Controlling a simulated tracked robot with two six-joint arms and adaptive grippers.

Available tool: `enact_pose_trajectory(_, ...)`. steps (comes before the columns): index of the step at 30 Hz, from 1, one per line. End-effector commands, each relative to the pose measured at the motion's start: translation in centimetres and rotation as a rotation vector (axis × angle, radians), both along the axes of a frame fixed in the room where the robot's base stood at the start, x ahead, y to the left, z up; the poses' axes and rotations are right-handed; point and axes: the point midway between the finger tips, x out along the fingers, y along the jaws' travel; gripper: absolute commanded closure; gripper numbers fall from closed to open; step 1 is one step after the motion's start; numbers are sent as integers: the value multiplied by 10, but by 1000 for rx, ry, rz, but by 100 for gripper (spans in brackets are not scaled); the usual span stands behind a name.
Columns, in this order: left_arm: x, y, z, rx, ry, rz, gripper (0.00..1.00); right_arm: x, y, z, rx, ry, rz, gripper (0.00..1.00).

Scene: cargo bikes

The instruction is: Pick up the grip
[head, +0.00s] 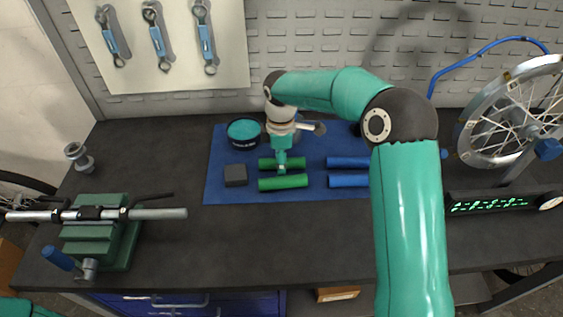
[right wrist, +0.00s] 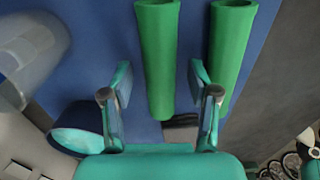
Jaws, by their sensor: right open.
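Two green grips lie side by side on a blue mat (head: 222,190). The far green grip (head: 268,163) is partly hidden by my right gripper (head: 282,168); the near green grip (head: 283,182) lies in front of it. My right gripper points down over them, open. In the right wrist view, its spread fingers (right wrist: 160,72) stand either side of the far green grip (right wrist: 158,45), with no clear contact. The near green grip (right wrist: 231,45) lies outside the right finger. Two blue grips (head: 347,162) lie to the right on the mat. My left gripper is out of view.
A grey block (head: 235,175) and a round tin (head: 243,132) are left of the grips. A green vise (head: 100,245) holds a handlebar tube (head: 160,214) at left. A spoked wheel (head: 480,120) stands at right. The bench front is clear in the middle.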

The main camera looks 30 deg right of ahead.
Motion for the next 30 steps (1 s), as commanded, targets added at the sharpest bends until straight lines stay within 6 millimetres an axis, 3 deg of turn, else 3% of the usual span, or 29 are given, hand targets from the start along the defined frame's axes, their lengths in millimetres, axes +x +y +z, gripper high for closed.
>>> enact_pose_trajectory(5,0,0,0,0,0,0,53,0,0,0,0,-1,-1,40)
enact_pose_trajectory(16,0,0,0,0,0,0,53,0,0,0,0,-1,0,100)
enact_pose_trajectory(30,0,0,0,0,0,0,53,1,0,8,0,-3,0,100)
